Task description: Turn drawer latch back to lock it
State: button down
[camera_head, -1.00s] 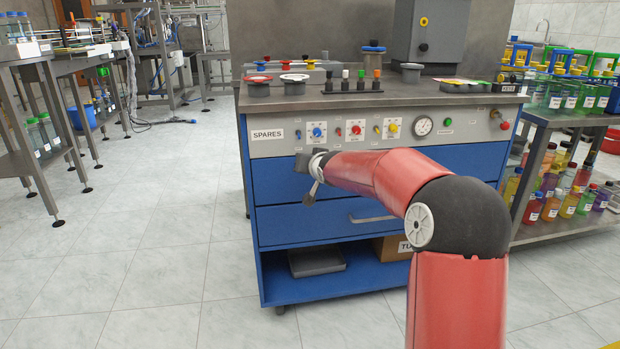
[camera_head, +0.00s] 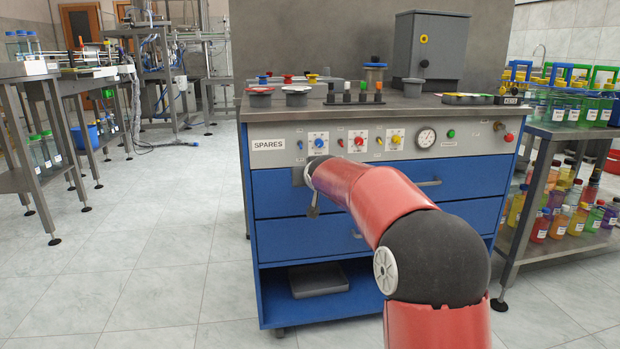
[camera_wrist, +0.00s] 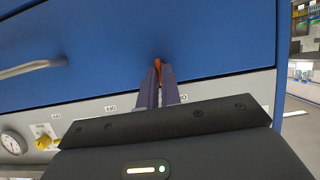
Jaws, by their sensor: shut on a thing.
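In the wrist view, my gripper (camera_wrist: 159,82) has its two dark fingers closed on a small orange drawer latch (camera_wrist: 158,66). The latch stands out from the blue front of the upper drawer (camera_wrist: 100,55), near its panel-side edge. Most of the latch is hidden between the fingers, so its turn angle cannot be told. In the head view, my gripper (camera_head: 299,177) is at the upper left of the upper drawer (camera_head: 275,190), below the SPARES label (camera_head: 268,144). My wrist and red arm hide the latch there. The drawer looks flush with the cabinet.
The grey control panel (camera_head: 380,152) with knobs and a gauge (camera_head: 426,138) lies just above the drawer. The drawer handle (camera_head: 429,183) sticks out to the right. A lower drawer (camera_head: 290,238) and an open shelf with a grey tray (camera_head: 318,280) are below. Floor at left is clear.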

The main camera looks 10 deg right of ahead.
jog(key=c, duration=1.6)
grip_release()
jog(key=shift+f, duration=0.1)
jog(key=v, duration=0.7)
jog(key=shift+s, duration=0.35)
jog(key=s+r+g+h+p, duration=0.15)
jog(key=s+g+p, duration=0.35)
jog(key=s, duration=1.6)
jog(key=s+f+g+p, duration=0.1)
jog(key=s+f+p, duration=0.1)
jog(key=s, duration=0.8)
jog(key=s+f+g+y+p, duration=0.1)
jog(key=s+f+g+p, duration=0.1)
jog(key=s, duration=0.8)
jog(key=shift+s+f+p, duration=0.25)
jog(key=shift+f+p, duration=0.3)
jog(key=shift+f, duration=0.3)
